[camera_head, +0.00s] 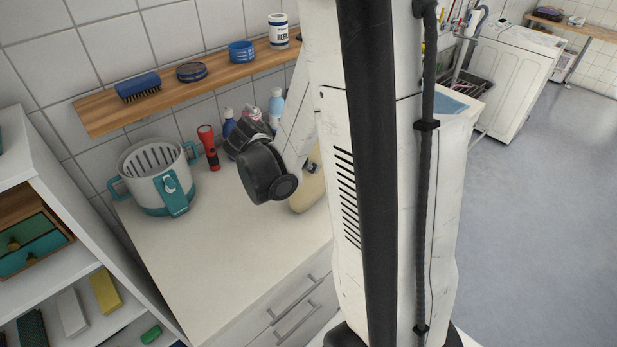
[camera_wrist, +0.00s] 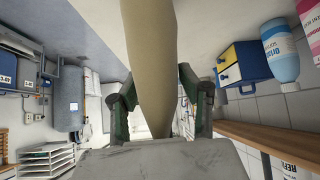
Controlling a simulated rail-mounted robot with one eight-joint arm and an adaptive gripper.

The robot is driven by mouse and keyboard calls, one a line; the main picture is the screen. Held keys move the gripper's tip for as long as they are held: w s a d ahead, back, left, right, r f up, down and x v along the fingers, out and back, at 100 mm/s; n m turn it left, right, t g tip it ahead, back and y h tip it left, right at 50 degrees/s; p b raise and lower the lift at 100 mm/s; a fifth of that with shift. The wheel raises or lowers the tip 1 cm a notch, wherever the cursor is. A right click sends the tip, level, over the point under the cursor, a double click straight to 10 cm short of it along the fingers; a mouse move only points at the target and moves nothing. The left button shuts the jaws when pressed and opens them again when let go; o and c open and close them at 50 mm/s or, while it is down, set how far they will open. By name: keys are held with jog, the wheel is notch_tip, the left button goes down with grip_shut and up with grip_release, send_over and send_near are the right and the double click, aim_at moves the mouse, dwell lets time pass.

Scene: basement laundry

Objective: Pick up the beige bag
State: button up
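The beige bag (camera_head: 309,190) stands on the pale counter in the head view, partly hidden behind my arm and gripper. In the wrist view the bag (camera_wrist: 150,60) runs down the middle between my two fingers and narrows toward the palm. My gripper (camera_wrist: 158,78) has one green-padded finger on each side of the bag, very close to it. I cannot tell whether the pads press on it. In the head view my gripper (camera_head: 265,172) is dark and sits at the bag's upper left; its fingertips are hidden there.
A white and teal bucket (camera_head: 150,182), a red flashlight (camera_head: 208,147) and several bottles stand on the counter (camera_head: 230,240). A wooden shelf (camera_head: 210,78) with a brush (camera_head: 138,88) and tins runs above. A small blue and yellow drawer box (camera_wrist: 243,65) shows in the wrist view.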

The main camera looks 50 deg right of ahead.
grip_shut()
jog(key=shift+r, duration=0.1)
